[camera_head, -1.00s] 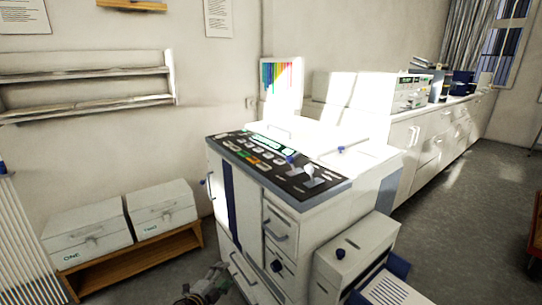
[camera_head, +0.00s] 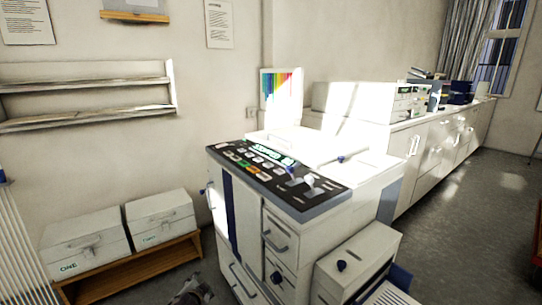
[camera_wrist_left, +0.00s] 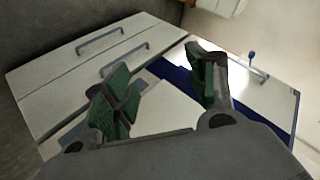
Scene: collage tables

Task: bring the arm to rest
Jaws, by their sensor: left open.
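My left gripper (camera_wrist_left: 160,85) is open and empty in the left wrist view, its green-padded fingers apart. Behind the fingers is the front of a white machine with grey handles and a dark blue stripe. In the head view a part of my left arm (camera_head: 193,292) shows at the bottom edge, left of the machine (camera_head: 290,215). The left fingertips cannot be made out there. My right gripper is not in view.
The machine has a dark control panel (camera_head: 270,175) on top and a side tray (camera_head: 390,292). Two white boxes (camera_head: 85,243) sit on a low wooden bench (camera_head: 150,262) at left. A white counter (camera_head: 430,140) runs along the back wall. Grey floor (camera_head: 475,215) is open at right.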

